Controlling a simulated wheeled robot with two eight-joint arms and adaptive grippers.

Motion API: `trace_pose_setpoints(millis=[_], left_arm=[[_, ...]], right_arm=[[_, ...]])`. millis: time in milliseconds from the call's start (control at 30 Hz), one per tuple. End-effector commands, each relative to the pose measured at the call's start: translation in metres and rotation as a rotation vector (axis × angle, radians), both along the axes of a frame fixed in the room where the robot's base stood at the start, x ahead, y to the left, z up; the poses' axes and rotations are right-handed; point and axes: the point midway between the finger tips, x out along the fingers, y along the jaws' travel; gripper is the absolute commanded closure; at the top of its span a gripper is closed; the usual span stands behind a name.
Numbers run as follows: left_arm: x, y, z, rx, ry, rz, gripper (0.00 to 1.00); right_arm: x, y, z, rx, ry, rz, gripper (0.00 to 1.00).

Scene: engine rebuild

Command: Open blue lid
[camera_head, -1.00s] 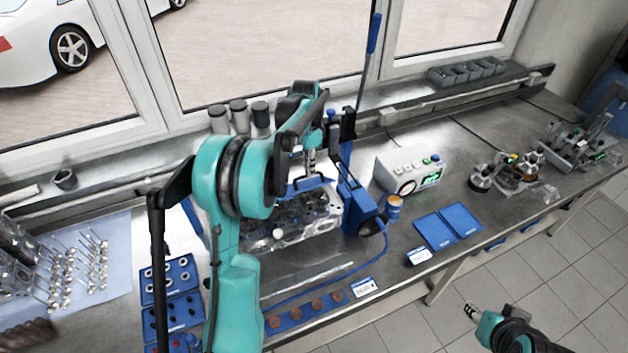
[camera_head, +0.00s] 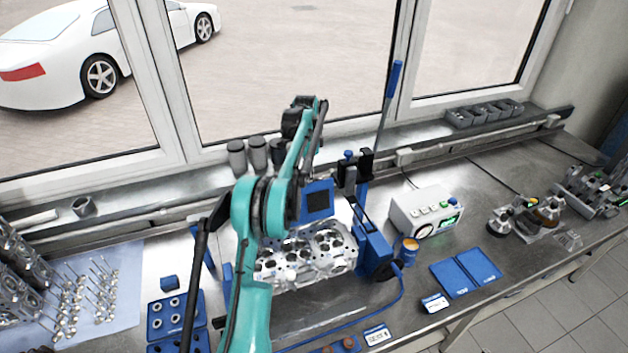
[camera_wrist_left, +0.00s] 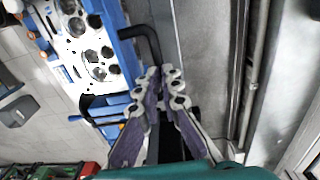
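The blue lid (camera_head: 318,203) is a plate with a dark square, raised at the back of the cylinder head (camera_head: 310,255) and facing the head camera. My left arm reaches over the head from the left, and its links hide its gripper in the head view. In the left wrist view, my left gripper's (camera_wrist_left: 161,74) fingers converge with their tips close together at the end of a bent black handle (camera_wrist_left: 152,42). The handle stands beside a blue frame (camera_wrist_left: 122,62). The tips appear closed on it. My right gripper is out of view.
A blue fixture post (camera_head: 372,250) stands right of the cylinder head, with a long blue-handled lever (camera_head: 394,82) behind. A grey control box (camera_head: 425,212) and flat blue panels (camera_head: 465,272) lie to the right. Blue parts trays (camera_head: 175,315) lie at left. The window is behind.

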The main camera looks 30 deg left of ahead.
Motion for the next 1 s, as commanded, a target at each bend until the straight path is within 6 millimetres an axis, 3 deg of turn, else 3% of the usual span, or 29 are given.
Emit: trace_pose_setpoints(millis=[33,133,867,1000], left_arm=[[-0.003,-0.001,-0.019,-0.017,0.03,0.006,1.0],[0.001,0.004,-0.022,-0.017,0.031,0.006,1.0],[0.009,0.013,-0.03,-0.018,0.03,0.001,1.0],[0.01,0.013,-0.03,-0.017,0.029,0.001,0.69]], right_arm=[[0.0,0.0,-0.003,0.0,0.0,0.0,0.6],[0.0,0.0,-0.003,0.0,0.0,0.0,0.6],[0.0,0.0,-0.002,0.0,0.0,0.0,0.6],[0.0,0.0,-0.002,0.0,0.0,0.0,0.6]])
